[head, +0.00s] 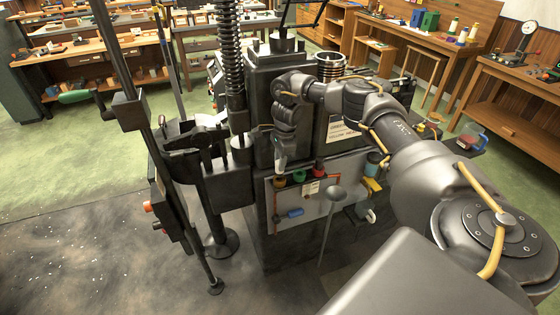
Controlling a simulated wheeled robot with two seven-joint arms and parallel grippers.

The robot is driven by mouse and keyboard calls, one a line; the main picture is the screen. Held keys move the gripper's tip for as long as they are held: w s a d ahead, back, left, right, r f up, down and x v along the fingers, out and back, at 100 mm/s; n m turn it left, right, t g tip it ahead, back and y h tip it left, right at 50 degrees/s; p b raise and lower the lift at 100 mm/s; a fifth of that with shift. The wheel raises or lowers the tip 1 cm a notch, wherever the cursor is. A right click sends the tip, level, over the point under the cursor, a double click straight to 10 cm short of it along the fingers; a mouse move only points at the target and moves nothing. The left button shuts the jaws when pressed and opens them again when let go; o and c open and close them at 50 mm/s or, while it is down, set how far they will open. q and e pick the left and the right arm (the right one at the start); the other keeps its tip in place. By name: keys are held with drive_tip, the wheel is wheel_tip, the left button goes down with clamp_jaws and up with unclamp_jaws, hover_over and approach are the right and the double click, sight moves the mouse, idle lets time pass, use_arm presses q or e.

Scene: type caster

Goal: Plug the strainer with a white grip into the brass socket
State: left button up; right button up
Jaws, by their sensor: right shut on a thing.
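My right arm reaches in from the right, and its gripper (282,158) points down in front of the dark machine. The gripper is shut on a small pale thing at its tips. The thing is too small and too covered for me to tell whether it is the strainer with the white grip. I cannot pick out the brass socket. My left gripper is not in view.
The dark type caster (258,80) fills the middle. A grey disc on a thin rod (335,192) stands before the panel. Coloured items (372,185) hang at its right. A tall spring column (231,55) and levers stand left.

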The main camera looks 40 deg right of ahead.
drive_tip(key=shift+f+b, duration=1.3)
drive_tip(key=shift+f, duration=0.35)
drive_tip(key=o, duration=1)
drive_tip(key=shift+o, duration=0.2)
drive_tip(key=shift+r, duration=0.1)
drive_tip(key=shift+r, duration=0.25)
drive_tip(key=r, duration=0.1)
drive_tip(key=r+b, duration=0.1)
drive_tip(key=r, duration=0.2)
drive_tip(key=shift+d+r+b, duration=0.2)
drive_tip(key=shift+d+b, duration=0.15)
drive_tip(key=shift+b, duration=0.05)
drive_tip(key=r, duration=0.5)
drive_tip(key=shift+s+d+r+p, duration=0.2)
drive_tip(key=shift+d+r+p, duration=0.1)
drive_tip(key=shift+r+p, duration=0.1)
